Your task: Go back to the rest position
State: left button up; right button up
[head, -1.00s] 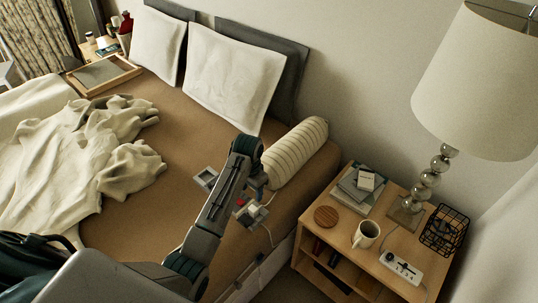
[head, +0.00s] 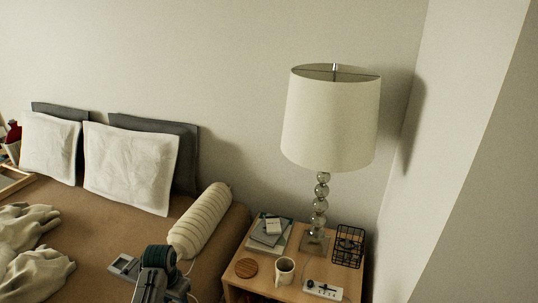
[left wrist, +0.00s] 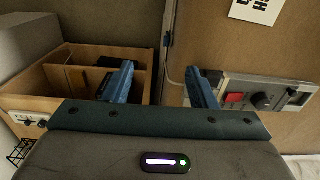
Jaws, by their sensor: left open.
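My left arm comes in at the bottom of the head view, in front of the bed, with its dark green joint near the striped bolster. In the left wrist view my left gripper (left wrist: 161,74) shows two blue fingers spread well apart, with nothing between them. An open wooden compartment unit (left wrist: 85,72) lies beyond the left finger, and a panel with a red part and a dark knob (left wrist: 264,98) lies beyond the right one. My right gripper is in no view.
The nightstand (head: 238,283) holds a lamp (head: 331,118), a mug (head: 285,270), a round wooden coaster (head: 246,268), books (head: 271,232), a black wire basket (head: 348,246) and a white power strip (head: 323,289). The bolster (head: 200,220) lies on the bed.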

pick_arm(q)
jog(key=s+a+f+n, duration=0.1)
jog(key=s+f, duration=0.4)
jog(key=f, duration=0.5)
jog(key=s+f, duration=0.6)
jog(key=f, duration=0.3)
jog(key=s+a+f+n, duration=0.1)
jog(key=s+f, duration=0.4)
jog(key=f, duration=0.5)
jog(key=s+f, duration=0.4)
jog(key=s, duration=0.7)
jog(key=s+a+f+n, duration=0.1)
jog(key=s+f, duration=0.4)
jog(key=s, duration=0.5)
jog(key=s+f+t, duration=0.1)
jog(key=s+f, duration=0.4)
jog(key=s, duration=0.6)
jog(key=shift+s+a+y, duration=0.2)
jog(key=shift+s+y, duration=0.1)
jog(key=shift+y, duration=0.1)
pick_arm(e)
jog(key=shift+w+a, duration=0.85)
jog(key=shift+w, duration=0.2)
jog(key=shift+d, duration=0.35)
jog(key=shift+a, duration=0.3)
